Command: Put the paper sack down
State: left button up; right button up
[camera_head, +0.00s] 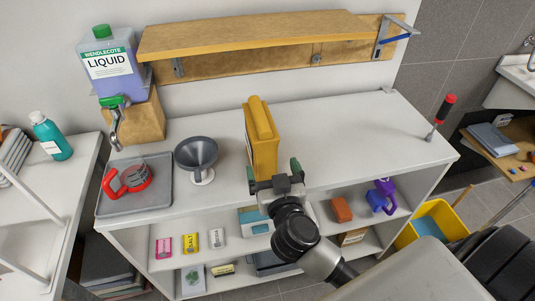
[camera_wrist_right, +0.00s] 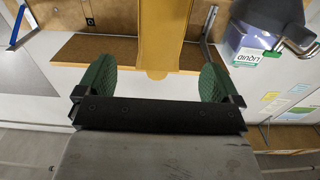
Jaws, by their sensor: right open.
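The paper sack (camera_head: 262,145) is a tall yellow-orange block with a folded top, standing upright on the white countertop (camera_head: 345,135). My right gripper (camera_head: 273,172) is at the near side of the sack, over the counter's front part. In the right wrist view the right gripper (camera_wrist_right: 155,78) has its two green fingers wide apart. The sack (camera_wrist_right: 163,35) shows there beyond and between the fingers, with a gap on each side. Its base is partly hidden by the gripper in the head view. My left gripper is not in view.
A grey funnel (camera_head: 196,157) and a tray (camera_head: 160,200) with a red-handled item stand left of the sack. A liquid jug (camera_head: 108,65) sits at the back left. A wooden shelf (camera_head: 255,35) hangs behind. The counter's right is mostly clear, except a red-handled screwdriver (camera_head: 445,108).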

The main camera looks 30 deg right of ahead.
jog(key=shift+v, duration=2.3)
